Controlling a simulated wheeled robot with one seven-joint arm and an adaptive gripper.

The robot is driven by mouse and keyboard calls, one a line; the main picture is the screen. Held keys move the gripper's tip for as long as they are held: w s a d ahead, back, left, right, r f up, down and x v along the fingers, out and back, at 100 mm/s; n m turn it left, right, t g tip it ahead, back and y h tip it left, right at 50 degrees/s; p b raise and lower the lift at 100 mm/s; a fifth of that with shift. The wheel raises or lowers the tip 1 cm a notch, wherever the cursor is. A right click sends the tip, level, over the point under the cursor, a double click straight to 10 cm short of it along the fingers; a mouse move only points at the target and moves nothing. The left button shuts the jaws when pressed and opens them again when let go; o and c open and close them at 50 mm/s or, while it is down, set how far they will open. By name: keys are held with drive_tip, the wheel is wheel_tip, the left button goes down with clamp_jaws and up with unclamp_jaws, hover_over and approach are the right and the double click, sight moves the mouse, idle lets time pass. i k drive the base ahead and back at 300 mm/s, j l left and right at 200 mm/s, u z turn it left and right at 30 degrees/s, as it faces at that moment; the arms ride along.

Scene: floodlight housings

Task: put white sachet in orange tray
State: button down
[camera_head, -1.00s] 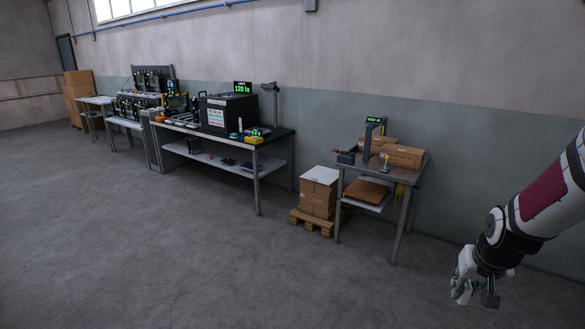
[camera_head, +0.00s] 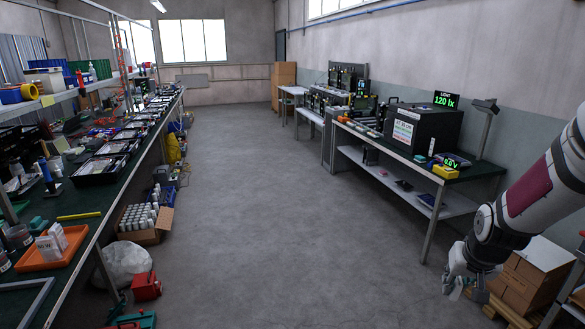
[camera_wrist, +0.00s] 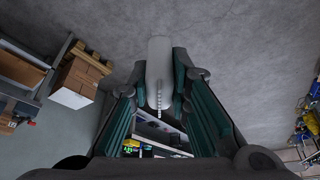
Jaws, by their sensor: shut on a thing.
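My gripper (camera_head: 468,285) hangs at the right of the head view, over the floor and in front of the far wall bench. In the wrist view my gripper (camera_wrist: 158,88) is shut on a pale, whitish sachet (camera_wrist: 159,60) held between its fingertips. In the head view the held sachet is too small to tell apart clearly from the gripper. The orange tray (camera_head: 30,263) lies on the left workbench near its front edge, far from my gripper. White sachets (camera_head: 52,242) stand in the tray.
The left workbench (camera_head: 75,219) carries several black trays. Below it stand a carton of bottles (camera_head: 146,236), a white bag (camera_head: 122,262) and a red can (camera_head: 146,287). A right bench (camera_head: 420,160) and stacked cartons (camera_head: 535,270) flank my arm. The middle floor is clear.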

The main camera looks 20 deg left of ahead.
sight(71, 238)
drive_tip(key=i+j+u, duration=0.15)
drive_tip(key=i+u, duration=0.2)
drive_tip(key=i, duration=0.2)
drive_tip(key=i+u, duration=0.35)
drive_tip(key=i, duration=0.2)
drive_tip(key=i+l+u, duration=0.2)
drive_tip(key=i+u, duration=0.15)
drive_tip(key=i, duration=0.2)
drive_tip(key=i+u, duration=0.35)
drive_tip(key=i, duration=0.35)
drive_tip(key=i+u, duration=0.35)
drive_tip(key=i, duration=0.4)
drive_tip(key=i+j+u, duration=0.45)
drive_tip(key=i, duration=0.1)
